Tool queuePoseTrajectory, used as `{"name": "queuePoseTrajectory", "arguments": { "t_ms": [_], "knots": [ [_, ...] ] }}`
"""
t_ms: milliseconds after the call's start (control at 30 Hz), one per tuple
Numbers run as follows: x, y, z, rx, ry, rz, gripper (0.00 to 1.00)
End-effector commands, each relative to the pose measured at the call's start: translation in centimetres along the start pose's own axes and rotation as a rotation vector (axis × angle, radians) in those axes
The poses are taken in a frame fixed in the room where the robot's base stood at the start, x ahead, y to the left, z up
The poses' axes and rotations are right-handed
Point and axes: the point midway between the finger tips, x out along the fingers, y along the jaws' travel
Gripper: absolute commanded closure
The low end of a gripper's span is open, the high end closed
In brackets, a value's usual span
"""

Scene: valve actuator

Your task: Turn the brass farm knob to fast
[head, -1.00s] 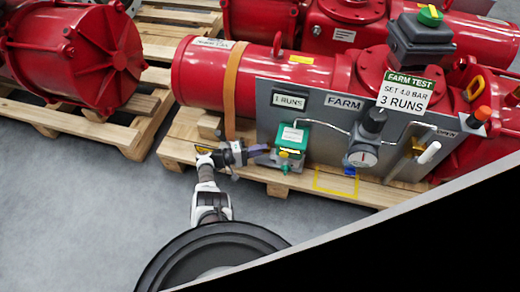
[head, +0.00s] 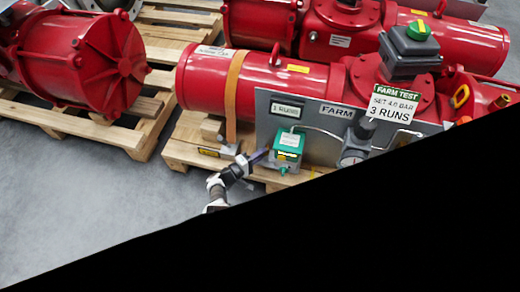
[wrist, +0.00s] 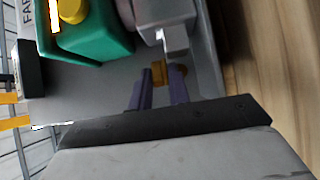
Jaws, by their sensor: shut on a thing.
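The green farm unit (head: 288,143) is mounted on the grey panel, left of the gauge; its green body (wrist: 105,35) fills the upper left of the wrist view. My gripper (head: 262,155) is at the left side of this unit. In the wrist view its two purple fingers (wrist: 159,84) are shut on the small brass knob (wrist: 159,70), which shows between the fingertips beside a grey block (wrist: 165,18). The knob is hidden in the head view. I cannot read its setting.
Grey floor (head: 90,190) is open to the left. Black covers the lower right of the head view.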

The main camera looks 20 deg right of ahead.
Motion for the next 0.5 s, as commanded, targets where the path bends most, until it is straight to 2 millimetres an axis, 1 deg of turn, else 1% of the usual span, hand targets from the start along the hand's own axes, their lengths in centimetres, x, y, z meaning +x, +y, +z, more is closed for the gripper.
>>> {"name": "queuePoseTrajectory", "arguments": {
  "t_ms": [33, 300, 500],
  "knots": [
    [0.07, 0.91, 0.04, 0.000, 0.023, 0.013, 1.00],
    [0.09, 0.72, 0.10, 0.002, 0.117, 0.015, 1.00],
    [0.11, 0.65, 0.05, 0.005, 0.136, 0.016, 1.00]
  ]
}}
